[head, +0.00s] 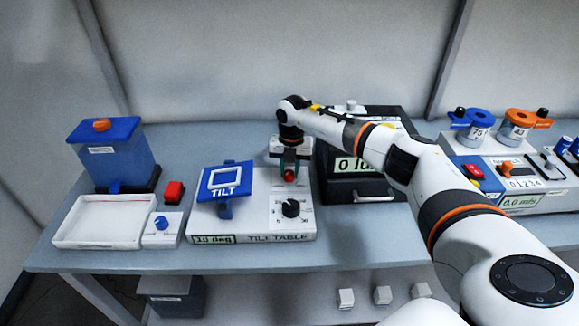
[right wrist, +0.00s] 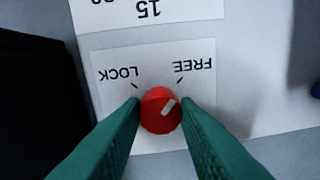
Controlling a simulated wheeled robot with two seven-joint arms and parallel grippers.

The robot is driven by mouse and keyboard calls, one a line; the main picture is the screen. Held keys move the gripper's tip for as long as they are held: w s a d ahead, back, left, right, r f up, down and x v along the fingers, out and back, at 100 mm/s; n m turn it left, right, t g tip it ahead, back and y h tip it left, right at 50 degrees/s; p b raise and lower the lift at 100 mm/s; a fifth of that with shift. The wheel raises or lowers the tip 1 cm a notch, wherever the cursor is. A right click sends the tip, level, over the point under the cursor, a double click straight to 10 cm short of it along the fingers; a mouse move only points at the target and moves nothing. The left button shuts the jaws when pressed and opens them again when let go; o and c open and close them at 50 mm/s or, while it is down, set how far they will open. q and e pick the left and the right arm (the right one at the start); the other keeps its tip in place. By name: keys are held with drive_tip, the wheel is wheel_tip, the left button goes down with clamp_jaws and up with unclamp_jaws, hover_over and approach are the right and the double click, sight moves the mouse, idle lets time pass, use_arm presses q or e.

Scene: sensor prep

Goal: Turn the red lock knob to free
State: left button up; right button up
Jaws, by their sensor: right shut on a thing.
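The red lock knob (head: 289,175) is on the white panel of the tilt table (head: 262,225), above a black dial. My right gripper (head: 290,168) reaches down over it. In the right wrist view, its green fingers (right wrist: 161,108) are shut on the red knob (right wrist: 160,117), one on each side. The LOCK label (right wrist: 119,74) and FREE label (right wrist: 195,73) appear upside down beyond the knob. The knob's white pointer mark slants up and right, toward the FREE side. My left gripper is not in view.
The blue TILT plate (head: 225,180) is left of the knob, and the black dial (head: 291,208) is in front. A black box with a display (head: 362,187) stands close on the right. A white tray (head: 105,235) and blue container (head: 105,160) are at left.

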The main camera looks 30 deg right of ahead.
sight(291, 173)
drive_tip(key=shift+m, duration=0.6)
drive_tip(key=o, duration=1)
wheel_tip(291, 173, up, 12)
drive_tip(key=b, duration=0.2)
drive_tip(key=shift+s+d+b, duration=0.15)
drive_tip(key=shift+b, duration=0.15)
